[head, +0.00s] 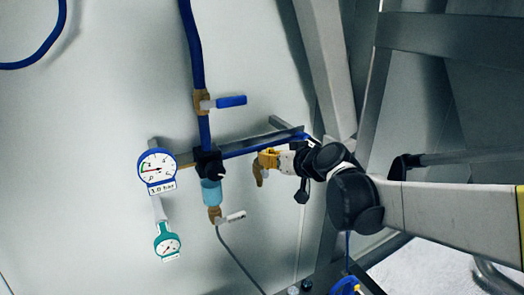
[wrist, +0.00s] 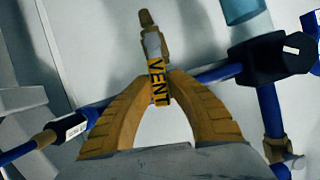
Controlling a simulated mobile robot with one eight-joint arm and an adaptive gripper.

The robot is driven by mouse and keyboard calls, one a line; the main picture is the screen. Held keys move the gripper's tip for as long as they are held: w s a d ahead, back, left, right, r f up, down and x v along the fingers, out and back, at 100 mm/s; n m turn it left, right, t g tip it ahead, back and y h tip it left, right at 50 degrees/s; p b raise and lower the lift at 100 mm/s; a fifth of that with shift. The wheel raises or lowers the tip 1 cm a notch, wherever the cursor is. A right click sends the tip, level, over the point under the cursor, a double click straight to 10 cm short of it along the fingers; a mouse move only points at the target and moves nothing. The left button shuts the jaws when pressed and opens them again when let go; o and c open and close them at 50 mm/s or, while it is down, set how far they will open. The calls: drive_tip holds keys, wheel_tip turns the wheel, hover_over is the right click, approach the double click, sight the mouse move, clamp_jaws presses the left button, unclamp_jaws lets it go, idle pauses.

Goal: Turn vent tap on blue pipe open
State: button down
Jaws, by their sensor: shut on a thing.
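The vent tap (wrist: 157,90) has a handle with a yellow VENT label, seen in the wrist view between my fingers. Its brass end (wrist: 147,20) points away, past the fingertips. My gripper (wrist: 160,76) has tan fingers shut on the handle from both sides. In the head view my gripper (head: 266,159) is at the blue horizontal pipe (head: 243,152), right of the black regulator, with the tap's brass part (head: 259,176) hanging just below. The blue pipe (wrist: 215,73) runs behind the fingers in the wrist view. The handle is mostly hidden in the head view.
A vertical blue pipe carries a blue-handled valve (head: 230,101) above. The black regulator (head: 209,162) has a clear blue bowl (head: 211,191) and a white-handled drain valve (head: 233,217) below. A blue gauge (head: 157,170) and green gauge (head: 167,242) are left. Metal beams (head: 325,65) stand right.

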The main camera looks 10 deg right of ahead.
drive_tip(key=shift+s+a+n+h, duration=0.15)
drive_tip(key=shift+a+n+h, duration=0.15)
drive_tip(key=shift+a+n, duration=0.25)
drive_tip(key=shift+d, duration=0.1)
drive_tip(key=c, duration=1.3)
unclamp_jaws()
drive_tip(key=v, duration=1.2)
drive_tip(key=shift+f, duration=0.15)
